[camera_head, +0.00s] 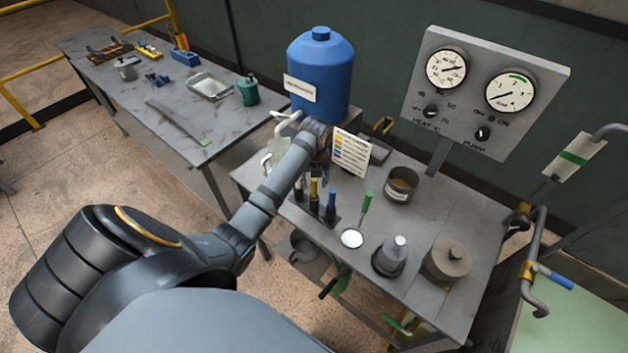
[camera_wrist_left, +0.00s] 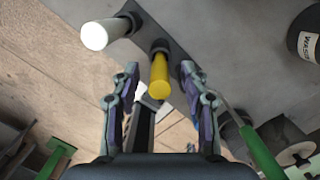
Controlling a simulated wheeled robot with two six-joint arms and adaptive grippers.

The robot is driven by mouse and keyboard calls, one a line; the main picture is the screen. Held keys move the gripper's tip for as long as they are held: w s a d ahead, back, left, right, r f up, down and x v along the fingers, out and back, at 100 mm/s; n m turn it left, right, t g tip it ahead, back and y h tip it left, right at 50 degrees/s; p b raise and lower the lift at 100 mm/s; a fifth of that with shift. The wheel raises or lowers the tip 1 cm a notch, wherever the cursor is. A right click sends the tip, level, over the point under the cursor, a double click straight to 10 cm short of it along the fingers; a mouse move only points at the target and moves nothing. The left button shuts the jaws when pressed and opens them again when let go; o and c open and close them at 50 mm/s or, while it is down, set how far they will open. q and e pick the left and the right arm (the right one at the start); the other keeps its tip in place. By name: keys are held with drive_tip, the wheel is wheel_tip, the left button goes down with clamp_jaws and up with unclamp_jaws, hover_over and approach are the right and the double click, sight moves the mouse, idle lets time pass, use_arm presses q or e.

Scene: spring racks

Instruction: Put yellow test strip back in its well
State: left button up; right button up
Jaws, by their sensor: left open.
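A yellow-topped strip (camera_head: 314,187) stands upright at a dark narrow rack (camera_head: 313,214) on the grey bench. In the left wrist view the yellow strip (camera_wrist_left: 159,76) has a dark collar at its base and lies between my open fingers, with a gap on both sides. My left gripper (camera_head: 322,172) is above and behind the rack, partly hidden by my arm; its fingers also show in the left wrist view (camera_wrist_left: 160,82). A white-topped piece (camera_wrist_left: 105,33) stands beside the yellow one, and a blue-topped piece (camera_head: 331,203) stands at the rack's near end. My right gripper is not in view.
A colour-lined card (camera_head: 351,152) stands behind the rack. A blue tank (camera_head: 321,75) is behind.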

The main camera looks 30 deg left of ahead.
use_arm(q)
drive_tip(key=r, duration=0.4)
drive_tip(key=shift+s+d+r, duration=0.15)
drive_tip(key=shift+s+r, duration=0.05)
idle(0.5)
